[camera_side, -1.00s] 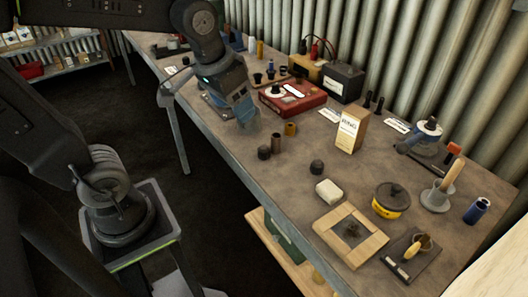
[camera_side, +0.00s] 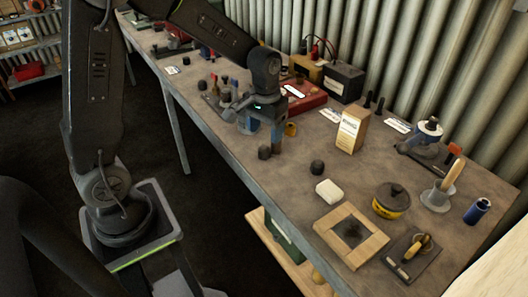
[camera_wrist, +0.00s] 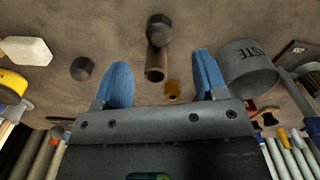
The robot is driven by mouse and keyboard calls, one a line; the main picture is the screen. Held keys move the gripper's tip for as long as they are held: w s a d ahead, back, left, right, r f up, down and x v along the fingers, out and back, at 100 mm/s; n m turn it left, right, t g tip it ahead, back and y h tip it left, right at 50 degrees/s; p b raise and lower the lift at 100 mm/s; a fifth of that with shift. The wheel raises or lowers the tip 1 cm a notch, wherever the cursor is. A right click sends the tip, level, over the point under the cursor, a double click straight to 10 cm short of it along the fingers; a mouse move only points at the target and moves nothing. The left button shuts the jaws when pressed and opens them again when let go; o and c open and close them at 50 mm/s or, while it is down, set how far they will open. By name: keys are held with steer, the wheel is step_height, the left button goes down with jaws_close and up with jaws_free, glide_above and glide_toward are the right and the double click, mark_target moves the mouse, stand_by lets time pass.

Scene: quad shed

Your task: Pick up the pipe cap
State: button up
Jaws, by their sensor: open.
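Two short dark round pieces could be the pipe cap; I cannot tell which. One (camera_side: 264,152) lies near the table's front edge, and also shows at the top centre of the wrist view (camera_wrist: 160,28). The other (camera_side: 316,167) is farther right in the side view and left of my fingers in the wrist view (camera_wrist: 82,68). A brown hollow pipe piece (camera_wrist: 157,66) appears between my blue fingertips, beside the first dark piece. My gripper (camera_wrist: 161,60) is open, with nothing held. In the side view, my gripper (camera_side: 264,128) is over the table, largely hiding the pipe piece.
A brass fitting (camera_side: 290,129) is close behind my gripper. A grey "PASTE" tub (camera_wrist: 248,68) is close to the right finger in the wrist view.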

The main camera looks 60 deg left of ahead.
mark_target(264, 147)
steer(key=shift+s+d+f, duration=0.1)
steer(key=shift+s+f, duration=0.05)
steer(key=shift+f, duration=1.5)
steer(key=shift+s+f, duration=0.1)
steer(key=shift+f, duration=1.5)
steer(key=c, duration=1)
